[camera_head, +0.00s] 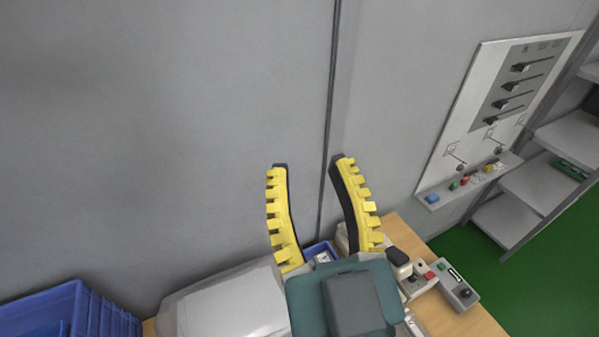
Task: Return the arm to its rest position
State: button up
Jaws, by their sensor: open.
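My gripper (309,163) stands in the lower middle of the view with its two yellow, ribbed fingers pointing up. The fingers are apart and nothing is between them; the grey wall and a dark vertical seam show through the gap. The teal and grey body of my gripper hides part of the wooden table (467,325) below it.
A blue crate (62,312) is at the lower left, beside a white rounded machine (225,305). Right of my gripper are a control box with buttons (458,291), a wall panel with sliders (500,100) and grey shelves (540,185). Open green floor (545,270) lies at right.

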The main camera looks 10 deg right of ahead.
notch_tip(320, 180, up, 14)
jog(key=p, duration=1.4)
